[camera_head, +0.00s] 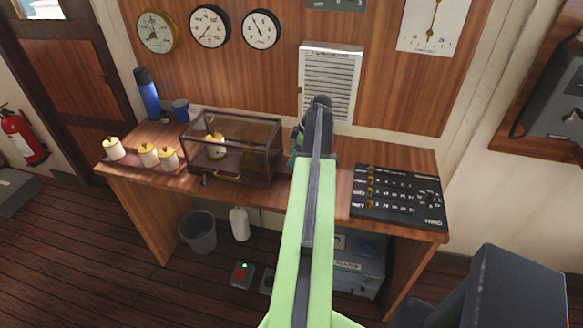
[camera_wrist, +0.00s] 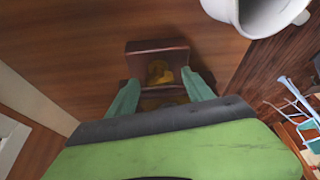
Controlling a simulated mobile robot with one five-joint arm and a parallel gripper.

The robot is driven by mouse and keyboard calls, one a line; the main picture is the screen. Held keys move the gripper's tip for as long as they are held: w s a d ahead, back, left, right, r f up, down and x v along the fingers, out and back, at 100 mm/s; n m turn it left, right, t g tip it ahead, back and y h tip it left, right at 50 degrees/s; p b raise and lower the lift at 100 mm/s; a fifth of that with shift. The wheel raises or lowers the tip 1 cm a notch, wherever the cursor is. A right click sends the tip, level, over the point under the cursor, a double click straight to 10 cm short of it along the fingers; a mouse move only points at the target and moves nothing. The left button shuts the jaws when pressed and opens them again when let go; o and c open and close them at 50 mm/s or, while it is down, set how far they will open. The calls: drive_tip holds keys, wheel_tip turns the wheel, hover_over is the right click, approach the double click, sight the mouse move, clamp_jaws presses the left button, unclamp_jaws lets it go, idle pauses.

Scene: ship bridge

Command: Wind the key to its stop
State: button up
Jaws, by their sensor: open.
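In the wrist view, a small dark wooden block (camera_wrist: 157,47) carries a brass-coloured piece (camera_wrist: 160,72), which may be the key. My gripper (camera_wrist: 161,92) has its two teal fingers apart, one on each side of the lower part of this block. The brass piece shows between the fingers; I cannot tell whether either finger touches it. More brass colour shows lower down, partly hidden by my gripper's dark edge. In the head view, my arm hides the block and most of my gripper at the back of the desk.
A pale mug (camera_wrist: 258,12) is close by in the wrist view. On the desk (camera_head: 143,187) stand a glass case (camera_head: 258,165), several candle-like jars (camera_head: 148,155), a blue flask (camera_head: 147,95) and a black panel with brass knobs (camera_head: 400,200).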

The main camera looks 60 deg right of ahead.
drive_tip(key=shift+w+f, duration=0.1)
drive_tip(key=shift+f, duration=0.1)
clamp_jaws()
drive_tip(key=shift+a, duration=0.15)
drive_tip(key=shift+m, duration=0.3)
drive_tip(key=m+h, duration=0.1)
drive_tip(key=m, duration=0.2)
drive_tip(key=shift+a, duration=0.15)
drive_tip(key=shift+m+h, duration=1)
drive_tip(key=shift+m, duration=1.1)
